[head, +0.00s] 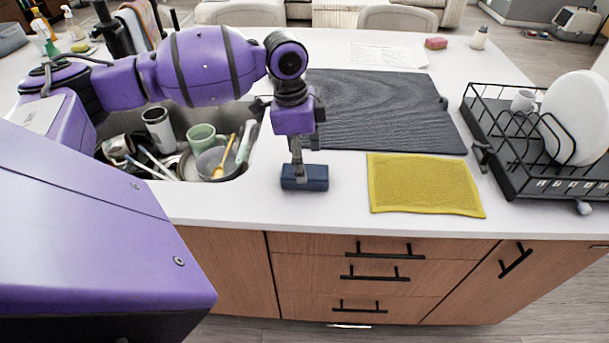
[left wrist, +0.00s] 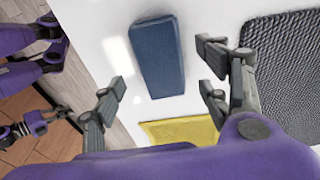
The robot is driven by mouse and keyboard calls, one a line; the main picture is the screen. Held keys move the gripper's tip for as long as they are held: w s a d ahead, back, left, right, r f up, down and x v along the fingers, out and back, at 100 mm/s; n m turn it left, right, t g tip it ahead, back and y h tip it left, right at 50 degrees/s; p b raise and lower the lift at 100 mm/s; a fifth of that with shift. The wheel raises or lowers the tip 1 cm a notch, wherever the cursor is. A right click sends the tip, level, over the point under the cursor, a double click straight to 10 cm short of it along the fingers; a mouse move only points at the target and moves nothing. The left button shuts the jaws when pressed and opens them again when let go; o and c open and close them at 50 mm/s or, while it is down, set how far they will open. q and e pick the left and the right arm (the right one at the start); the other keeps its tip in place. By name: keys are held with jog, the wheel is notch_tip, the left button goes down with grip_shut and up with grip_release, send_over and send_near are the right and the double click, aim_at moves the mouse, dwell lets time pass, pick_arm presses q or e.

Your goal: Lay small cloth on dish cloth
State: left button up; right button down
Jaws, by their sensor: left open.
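A small dark blue folded cloth (head: 304,178) lies on the white counter near its front edge; it also shows in the left wrist view (left wrist: 158,55). A yellow dish cloth (head: 424,184) lies flat to its right; one edge shows at the bottom of the left wrist view (left wrist: 180,131). My left gripper (head: 297,164) is open and points down over the blue cloth. In the left wrist view its spread fingers (left wrist: 163,92) stand to either side, with nothing between them gripped. What seems to be my right gripper (left wrist: 35,125) shows small at the left wrist view's edge, its fingers unclear.
A dark drying mat (head: 385,110) lies behind the yellow cloth. A black dish rack (head: 520,165) with a white plate and mug stands at right. The sink (head: 236,108) with dishes and utensils is at left. Bare counter separates the two cloths.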

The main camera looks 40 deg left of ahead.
pick_arm(q)
jog(key=f, duration=0.4)
jog(key=shift+w+d+f, duration=0.15)
jog(key=shift+w+f, duration=0.15)
jog(key=shift+f, duration=0.05)
jog(key=c, duration=1.4)
